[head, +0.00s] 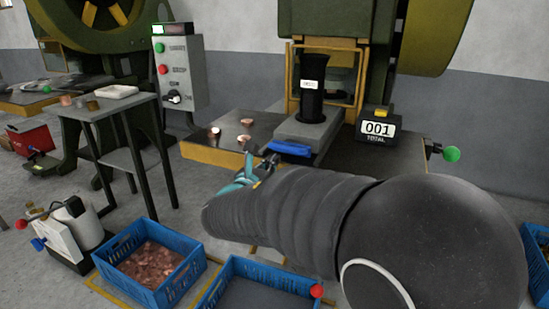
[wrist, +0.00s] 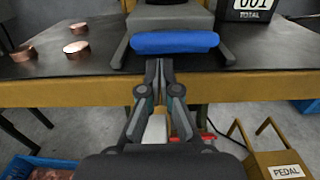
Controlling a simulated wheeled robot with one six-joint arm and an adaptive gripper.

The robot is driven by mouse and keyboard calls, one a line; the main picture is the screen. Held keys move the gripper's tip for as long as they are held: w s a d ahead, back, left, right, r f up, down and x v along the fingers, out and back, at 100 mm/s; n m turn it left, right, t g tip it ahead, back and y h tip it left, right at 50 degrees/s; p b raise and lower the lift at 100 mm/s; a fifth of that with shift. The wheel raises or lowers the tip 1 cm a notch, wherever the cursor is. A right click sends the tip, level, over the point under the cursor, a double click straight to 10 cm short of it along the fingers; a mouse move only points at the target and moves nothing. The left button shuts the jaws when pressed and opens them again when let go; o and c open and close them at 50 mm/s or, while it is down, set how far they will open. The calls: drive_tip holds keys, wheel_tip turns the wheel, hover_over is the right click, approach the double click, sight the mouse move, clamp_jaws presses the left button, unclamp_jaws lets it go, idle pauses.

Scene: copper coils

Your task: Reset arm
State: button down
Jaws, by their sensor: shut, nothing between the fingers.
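My arm is mine in the head view, reaching from the lower right toward the press table. My gripper (wrist: 159,62) is shut and empty in the wrist view, its fingertips close together in front of the table's yellow edge, just below a blue bar (wrist: 175,42). In the head view my gripper (head: 270,160) is partly hidden by my own arm, near the blue bar (head: 290,148). Copper coils (wrist: 78,50) lie on the dark table top to the left of the gripper; they also show in the head view (head: 245,139).
A blue crate of copper pieces (head: 150,299) stands on the floor, beside another blue crate (head: 235,263). A counter reading 001 (head: 377,129) sits on the press table (head: 210,155). A control box (head: 180,75) and a grey side table (head: 85,110) stand left. A yellow pedal box (wrist: 270,160) is below right.

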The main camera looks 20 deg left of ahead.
drive_tip(key=s+a, duration=0.1)
drive_tip(key=s, duration=0.7)
drive_tip(key=shift+f, duration=0.1)
drive_tip(key=s+d+f+m+g+h, duration=0.1)
drive_tip(key=d+f+m+g, duration=0.1)
drive_tip(key=f+m, duration=0.15)
drive_tip(key=s+d+f+m+g+h, duration=0.1)
drive_tip(key=s+d+f+m+g, duration=0.15)
drive_tip(key=f, duration=0.25)
drive_tip(key=s+d+f+m+g, duration=0.2)
drive_tip(key=s+d+m+g, duration=0.1)
drive_tip(key=d+m, duration=0.3)
drive_tip(key=s+d+f+m+g, duration=0.2)
drive_tip(key=d+f+m+g, duration=0.15)
drive_tip(key=d, duration=0.35)
drive_tip(key=s+d+r+m+y, duration=0.1)
drive_tip(key=s+d+r+m, duration=0.1)
drive_tip(key=s+d+m, duration=0.2)
drive_tip(key=s+d+r+m+g+y, duration=0.1)
drive_tip(key=s+d+r+m, duration=0.2)
drive_tip(key=d+m, duration=0.6)
drive_tip(key=s+d+r+m+y+p, duration=0.1)
drive_tip(key=s+d+r+m, duration=0.1)
drive_tip(key=s+d+m, duration=0.2)
drive_tip(key=d+m, duration=0.2)
drive_tip(key=d, duration=0.2)
drive_tip(key=shift+s+r+y, duration=0.3)
drive_tip(key=shift+r, duration=0.05)
